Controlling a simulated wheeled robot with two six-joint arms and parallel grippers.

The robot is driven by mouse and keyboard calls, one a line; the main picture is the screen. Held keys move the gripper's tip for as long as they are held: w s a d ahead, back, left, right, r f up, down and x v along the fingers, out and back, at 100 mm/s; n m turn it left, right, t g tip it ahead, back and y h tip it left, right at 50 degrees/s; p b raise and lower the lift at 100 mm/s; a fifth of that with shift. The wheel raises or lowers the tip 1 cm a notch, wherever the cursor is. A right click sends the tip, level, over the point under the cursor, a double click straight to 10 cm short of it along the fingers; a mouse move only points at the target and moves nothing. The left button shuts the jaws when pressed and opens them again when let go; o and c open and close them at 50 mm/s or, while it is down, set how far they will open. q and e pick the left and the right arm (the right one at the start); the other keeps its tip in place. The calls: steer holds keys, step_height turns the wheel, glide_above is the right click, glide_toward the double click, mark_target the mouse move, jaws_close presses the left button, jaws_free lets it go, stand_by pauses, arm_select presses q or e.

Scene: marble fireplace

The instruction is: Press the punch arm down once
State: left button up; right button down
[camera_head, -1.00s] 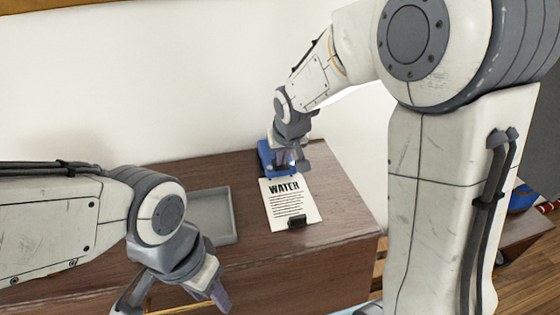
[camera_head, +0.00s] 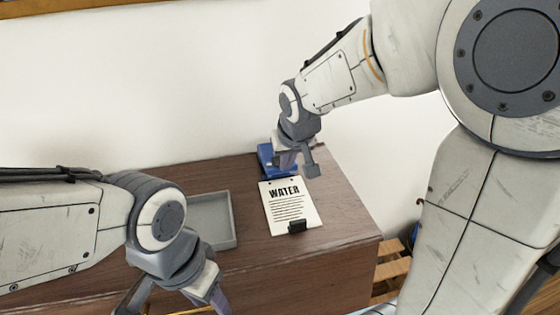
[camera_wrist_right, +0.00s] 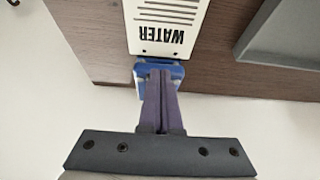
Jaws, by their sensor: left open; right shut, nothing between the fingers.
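The blue hole punch (camera_head: 265,158) stands on the brown cabinet top near the wall. A white sheet headed WATER (camera_head: 288,211) lies in front of it, with small dark dots near its top edge in the right wrist view (camera_wrist_right: 160,24). My right gripper (camera_head: 287,164) is shut and empty. Its fingers point down at the punch and partly hide it; in the right wrist view the fingertips (camera_wrist_right: 161,74) overlap the punch (camera_wrist_right: 141,78). I cannot tell whether they touch it. My left gripper (camera_head: 172,305) is open and empty at the lower left, away from the punch.
A grey tray (camera_head: 227,242) lies to the left of the sheet, partly hidden by my left arm. The cabinet top (camera_head: 342,218) is clear to the right of the sheet. The wall stands close behind the punch.

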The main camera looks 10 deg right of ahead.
arm_select(q)
steer(key=shift+f+b, duration=0.45)
steer(key=shift+f, duration=0.1)
arm_select(e)
steer(key=v, duration=0.8)
steer(key=shift+a+f, duration=0.1)
arm_select(q)
steer(key=shift+f+b, duration=0.4)
arm_select(e)
steer(key=s+a+f+n+g, duration=0.2)
steer(key=s+f, duration=0.4)
steer(key=s, duration=0.5)
steer(key=s+a+f+n+g+y, duration=0.1)
steer(key=s+a+f+n+g, duration=0.2)
steer(key=s, duration=0.7)
steer(key=a+f+n, duration=0.2)
steer(key=a+f, duration=0.1)
steer(key=a, duration=0.1)
steer(key=shift+s+a+f, duration=0.25)
steer(key=shift+s, duration=0.15)
arm_select(q)
steer(key=shift+d, duration=0.1)
